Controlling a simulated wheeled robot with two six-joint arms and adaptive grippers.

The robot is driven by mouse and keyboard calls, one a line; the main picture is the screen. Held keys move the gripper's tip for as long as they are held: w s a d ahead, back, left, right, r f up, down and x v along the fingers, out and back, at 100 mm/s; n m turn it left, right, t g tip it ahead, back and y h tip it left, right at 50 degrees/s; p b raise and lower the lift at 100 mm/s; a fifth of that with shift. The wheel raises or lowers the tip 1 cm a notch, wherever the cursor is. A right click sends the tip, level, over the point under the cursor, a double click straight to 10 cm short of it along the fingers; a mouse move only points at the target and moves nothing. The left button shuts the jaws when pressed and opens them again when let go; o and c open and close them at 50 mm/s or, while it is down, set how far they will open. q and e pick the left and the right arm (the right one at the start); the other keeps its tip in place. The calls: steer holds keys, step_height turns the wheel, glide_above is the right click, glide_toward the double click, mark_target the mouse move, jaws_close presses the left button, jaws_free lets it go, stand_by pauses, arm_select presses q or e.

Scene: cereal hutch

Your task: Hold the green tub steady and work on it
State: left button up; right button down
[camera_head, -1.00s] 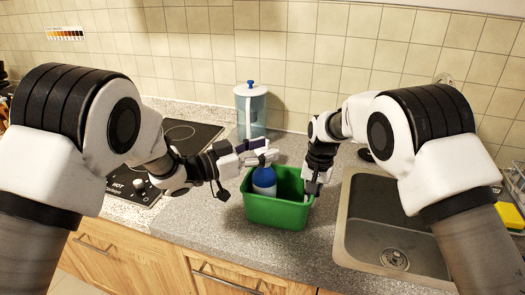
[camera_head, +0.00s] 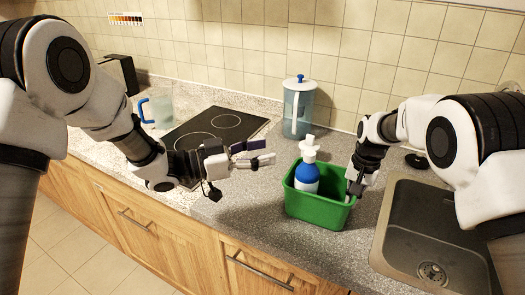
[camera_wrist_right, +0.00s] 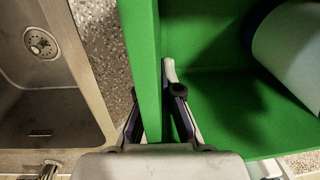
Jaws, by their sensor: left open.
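The green tub (camera_head: 318,212) stands on the grey counter beside the sink. A blue and white pump bottle (camera_head: 307,178) stands inside it, its white pump above the rim. My left gripper (camera_head: 272,154) is open and empty, left of the bottle and apart from it. My right gripper (camera_head: 354,188) is at the tub's right wall. In the right wrist view, the fingers of my right gripper (camera_wrist_right: 155,115) lie on either side of the green tub's wall (camera_wrist_right: 147,70), shut on it. The pale bottle side (camera_wrist_right: 290,45) shows inside the tub.
The sink (camera_head: 432,235) is right of the tub. A clear canister with a blue knob (camera_head: 298,108) stands behind it by the wall. A black hob (camera_head: 215,130) and a clear jug with a blue handle (camera_head: 157,110) are at left. Counter in front of the hob is free.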

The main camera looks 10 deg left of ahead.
steer(key=c, duration=1.2)
jaws_free()
steer(key=shift+c, duration=0.2)
